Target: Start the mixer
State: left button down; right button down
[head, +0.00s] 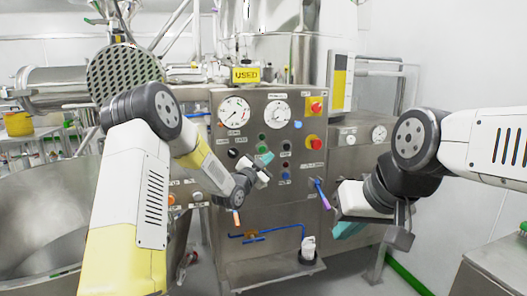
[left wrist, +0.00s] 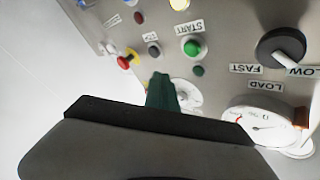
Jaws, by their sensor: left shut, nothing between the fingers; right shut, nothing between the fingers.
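The mixer's steel control panel (head: 255,195) stands in the middle of the head view. In the left wrist view it appears turned over, with a green button (left wrist: 192,47) beside a label reading START. That button appears as a small green spot (head: 263,148) in the head view. My left gripper (head: 265,158) is shut and empty in front of the panel, just below that spot. Its dark green fingertips (left wrist: 161,88) show near the button without covering it; I cannot tell the gap in depth. My right gripper (head: 348,230) is shut and empty, low at the panel's right.
Near START are a grey button (left wrist: 154,48), a red-and-yellow stop button (left wrist: 128,60), a FAST/SLOW knob (left wrist: 281,47) and a LOAD gauge (left wrist: 262,124). A steel vessel (head: 40,220) stands at the left, a steel table (head: 495,265) at the lower right.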

aim_at(264, 148)
pick_arm(q)
jog(key=shift+w+a, duration=0.3)
jog(key=shift+w, duration=0.55)
jog(key=shift+w+a, duration=0.25)
jog(key=shift+w, duration=0.65)
jog(key=shift+w+a, duration=0.3)
jog(key=shift+w, duration=0.55)
jog(key=shift+w+a, duration=0.1)
jog(key=shift+w, duration=0.3)
jog(key=shift+w+a, duration=0.1)
jog(key=shift+w, duration=0.2)
dwell(0.5)
jog(key=shift+w+a+r, duration=0.2)
jog(key=shift+w+a, duration=0.15)
jog(key=shift+a, duration=0.05)
dwell(0.6)
jog(key=shift+s+f, duration=0.2)
jog(key=shift+s, duration=0.55)
jog(key=shift+s+d, duration=0.35)
jog(key=shift+s, duration=0.5)
jog(key=shift+s+d, duration=0.35)
jog(key=shift+s, duration=0.45)
jog(key=shift+s+d, duration=0.35)
jog(key=shift+s, duration=0.5)
